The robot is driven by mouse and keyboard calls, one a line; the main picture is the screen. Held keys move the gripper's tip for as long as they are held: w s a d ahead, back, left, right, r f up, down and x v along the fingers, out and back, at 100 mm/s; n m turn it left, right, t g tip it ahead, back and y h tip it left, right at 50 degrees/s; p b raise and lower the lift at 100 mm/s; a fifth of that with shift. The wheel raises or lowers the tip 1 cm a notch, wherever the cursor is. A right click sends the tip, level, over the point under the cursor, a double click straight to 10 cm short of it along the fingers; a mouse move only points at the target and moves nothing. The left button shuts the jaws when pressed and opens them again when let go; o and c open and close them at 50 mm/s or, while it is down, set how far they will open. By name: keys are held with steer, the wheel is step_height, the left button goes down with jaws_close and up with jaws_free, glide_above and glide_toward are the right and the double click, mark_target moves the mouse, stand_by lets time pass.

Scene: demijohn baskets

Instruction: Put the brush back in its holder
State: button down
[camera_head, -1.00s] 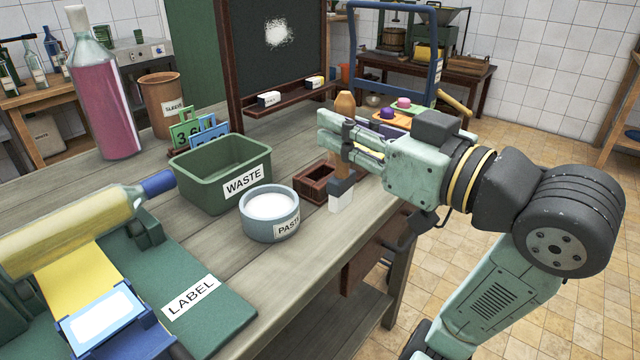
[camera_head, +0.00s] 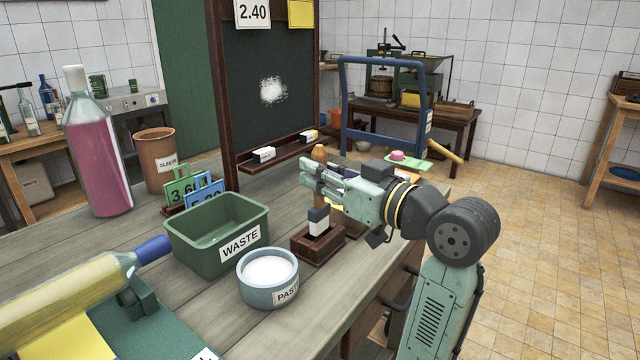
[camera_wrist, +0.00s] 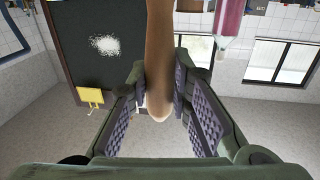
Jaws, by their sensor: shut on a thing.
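The brush has a brown wooden handle (camera_head: 319,154), a dark band and white bristles (camera_head: 318,227). It is upright, bristles down. My gripper (camera_head: 320,180) is shut on its handle; in the wrist view the handle (camera_wrist: 160,60) stands between the two padded fingers (camera_wrist: 160,100). The holder, a dark wooden box (camera_head: 312,255), stands on the bench below my gripper. The bristles overlap the box's left opening in the head view. I cannot tell whether their tip is inside or just above it. The right part of the box is partly hidden by my gripper.
The green waste bin (camera_head: 190,250) and the paste bowl (camera_head: 256,291) stand close to the left of the holder. A chalkboard (camera_head: 268,120) with a ledge stands behind. Coloured items (camera_head: 405,158) lie behind my wrist. The bench's edge is to the right.

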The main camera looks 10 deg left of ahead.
steer(key=shift+w+a, duration=0.2)
steer(key=shift+w, duration=0.2)
steer(key=shift+w+f, duration=0.1)
steer(key=shift+f, duration=0.15)
steer(key=shift+f+p, duration=0.3)
steer(key=shift+f, duration=1.25)
steer(key=shift+f, duration=0.1)
steer(key=shift+f, duration=0.15)
steer(key=c, duration=1.5)
jaws_free()
steer(key=shift+o, duration=0.2)
